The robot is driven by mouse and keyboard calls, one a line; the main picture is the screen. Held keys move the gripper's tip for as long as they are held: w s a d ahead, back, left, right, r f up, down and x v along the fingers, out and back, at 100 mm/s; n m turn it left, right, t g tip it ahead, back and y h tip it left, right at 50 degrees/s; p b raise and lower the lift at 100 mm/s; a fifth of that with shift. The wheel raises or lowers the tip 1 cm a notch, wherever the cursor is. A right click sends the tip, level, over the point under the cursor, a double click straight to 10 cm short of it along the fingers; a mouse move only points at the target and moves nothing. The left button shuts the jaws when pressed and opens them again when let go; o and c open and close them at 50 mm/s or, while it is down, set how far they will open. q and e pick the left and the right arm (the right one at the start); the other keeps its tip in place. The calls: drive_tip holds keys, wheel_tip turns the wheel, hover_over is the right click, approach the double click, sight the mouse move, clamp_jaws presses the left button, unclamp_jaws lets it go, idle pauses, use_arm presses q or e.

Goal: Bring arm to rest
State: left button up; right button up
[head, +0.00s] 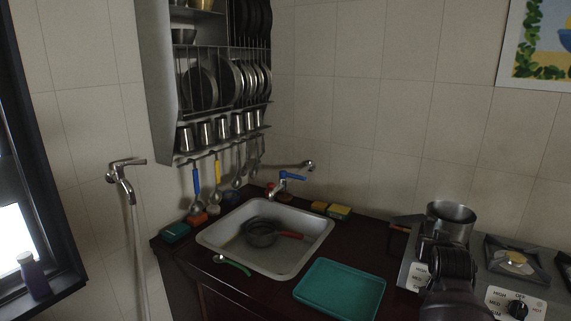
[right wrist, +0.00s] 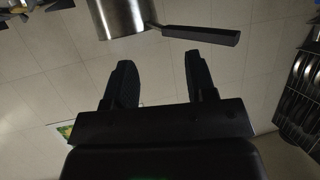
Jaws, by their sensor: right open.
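My right gripper (head: 447,262) is in the head view at the right, over the front left of the stove and just in front of a metal pot (head: 452,217). In the right wrist view my right gripper (right wrist: 161,66) has its two black fingers spread with nothing between them. The pot (right wrist: 122,17) and its dark handle (right wrist: 200,35) lie beyond the fingertips, with a visible gap. My left gripper is not in view.
The stove (head: 505,292) with knobs is at the right. A teal tray (head: 340,291) lies on the dark counter. The sink (head: 300,262) holds a pan (head: 260,234) with a red handle. A dish rack (head: 160,80) hangs on the wall.

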drive_tip(key=s+a+f+n+y, duration=0.1)
drive_tip(key=s+a+f, duration=0.2)
drive_tip(key=s+f, duration=0.5)
drive_tip(key=s+a+f+n+g+y+b, duration=0.1)
drive_tip(key=s+a+f+n+y, duration=0.1)
drive_tip(key=s+f, duration=0.7)
drive_tip(key=s+a+f+n+y+b, duration=0.1)
drive_tip(key=s+a+f, duration=0.4)
drive_tip(key=s, duration=1.5)
wheel_tip(320, 180, down, 4)
drive_tip(key=shift+f+n+y, duration=0.25)
drive_tip(key=shift+n+y, duration=0.05)
drive_tip(key=shift+n, duration=0.3)
drive_tip(key=shift+w+a, duration=0.1)
drive_tip(key=shift+c, duration=0.8)
